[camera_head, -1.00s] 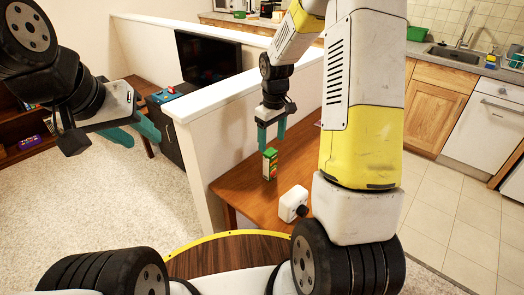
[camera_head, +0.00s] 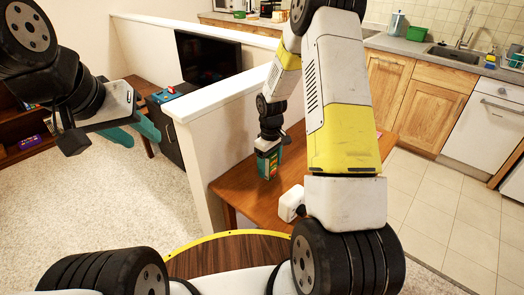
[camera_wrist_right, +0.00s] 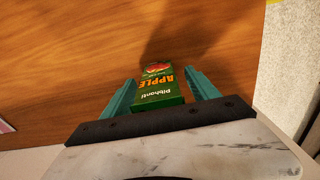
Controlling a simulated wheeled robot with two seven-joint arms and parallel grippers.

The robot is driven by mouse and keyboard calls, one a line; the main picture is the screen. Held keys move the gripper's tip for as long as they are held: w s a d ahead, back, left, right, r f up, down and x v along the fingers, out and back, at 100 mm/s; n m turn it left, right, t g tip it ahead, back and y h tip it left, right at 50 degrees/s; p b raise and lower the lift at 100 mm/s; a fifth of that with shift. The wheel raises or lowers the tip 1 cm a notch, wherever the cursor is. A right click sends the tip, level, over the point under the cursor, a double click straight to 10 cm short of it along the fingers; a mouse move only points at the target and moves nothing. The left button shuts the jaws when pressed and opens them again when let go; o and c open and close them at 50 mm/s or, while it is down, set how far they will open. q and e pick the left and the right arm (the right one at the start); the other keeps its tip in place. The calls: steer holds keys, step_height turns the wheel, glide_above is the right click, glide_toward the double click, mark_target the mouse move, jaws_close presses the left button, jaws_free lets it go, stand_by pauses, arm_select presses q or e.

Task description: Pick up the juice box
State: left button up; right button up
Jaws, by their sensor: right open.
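The juice box (camera_head: 269,168) is a small green carton standing upright on the wooden table (camera_head: 240,190). In the right wrist view the juice box (camera_wrist_right: 158,87) shows its green face with "APPLE" lettering, between the two teal fingers. My right gripper (camera_head: 267,166) points down over it, with one finger on each side; in the right wrist view the gripper (camera_wrist_right: 160,92) is open, with a small gap visible at least on the right side. My left gripper (camera_head: 138,134) is at the left over the carpet, away from the table, its teal fingers apart and nothing between them.
A white half wall (camera_head: 205,150) runs along the table's left side. A pink-edged item (camera_wrist_right: 5,126) shows at the left in the right wrist view.

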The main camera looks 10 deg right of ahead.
jaws_close()
steer(key=shift+r, duration=0.15)
